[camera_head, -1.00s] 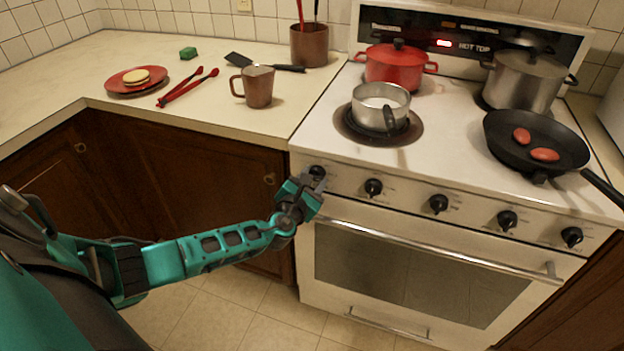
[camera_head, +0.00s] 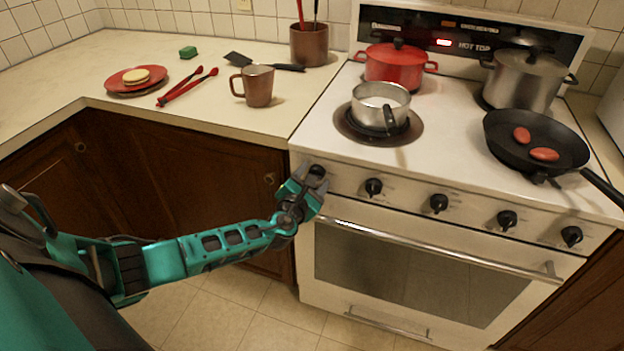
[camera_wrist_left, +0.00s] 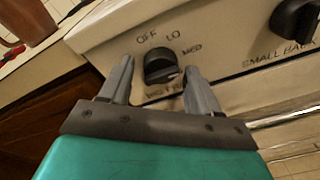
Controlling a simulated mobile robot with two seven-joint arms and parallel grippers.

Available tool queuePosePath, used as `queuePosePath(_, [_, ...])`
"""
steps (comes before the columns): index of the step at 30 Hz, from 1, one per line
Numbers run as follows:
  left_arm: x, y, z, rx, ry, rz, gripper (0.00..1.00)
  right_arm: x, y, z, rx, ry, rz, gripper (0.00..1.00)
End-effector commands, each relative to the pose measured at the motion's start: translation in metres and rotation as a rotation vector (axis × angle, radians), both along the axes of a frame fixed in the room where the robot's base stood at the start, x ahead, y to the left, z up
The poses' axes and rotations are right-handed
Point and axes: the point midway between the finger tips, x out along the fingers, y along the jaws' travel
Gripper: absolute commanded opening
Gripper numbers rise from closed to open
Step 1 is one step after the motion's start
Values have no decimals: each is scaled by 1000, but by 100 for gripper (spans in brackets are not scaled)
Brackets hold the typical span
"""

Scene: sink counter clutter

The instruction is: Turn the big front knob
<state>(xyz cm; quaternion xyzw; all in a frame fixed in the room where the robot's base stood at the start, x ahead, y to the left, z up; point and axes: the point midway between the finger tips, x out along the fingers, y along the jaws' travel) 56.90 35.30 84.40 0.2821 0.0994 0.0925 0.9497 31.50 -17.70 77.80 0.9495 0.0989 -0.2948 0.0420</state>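The leftmost black knob (camera_head: 317,171) is on the stove's front panel. In the left wrist view the same knob (camera_wrist_left: 160,66) has the marks OFF, LO and MED around it; the label below it is partly hidden. My left gripper (camera_head: 312,180) is right at this knob. In the left wrist view the left gripper (camera_wrist_left: 159,70) is open, with one finger on each side of the knob and a visible gap to it. The knob's pointer direction is hard to read. My right gripper is not in view.
More knobs line the panel to the right, the nearest (camera_head: 373,187) labelled SMALL BACK in the wrist view. The oven handle (camera_head: 440,247) runs below. A small pot (camera_head: 372,110) sits on the front left burner. A mug (camera_head: 258,88) stands on the counter.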

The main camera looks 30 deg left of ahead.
Motion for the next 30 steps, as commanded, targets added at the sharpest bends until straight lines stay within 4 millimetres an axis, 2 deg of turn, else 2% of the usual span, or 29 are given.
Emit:
queuePosePath(9, [-1, -1, 0, -1, 0, -1, 68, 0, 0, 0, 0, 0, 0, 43])
queuePosePath(14, [-11, -3, 0, -1, 0, -1, 68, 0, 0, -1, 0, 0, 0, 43])
queuePosePath(17, [-24, -6, 2, -2, 1, -2, 68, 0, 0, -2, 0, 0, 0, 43])
queuePosePath(30, [-106, -25, 14, -2, 2, -2, 68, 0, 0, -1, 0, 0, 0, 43])
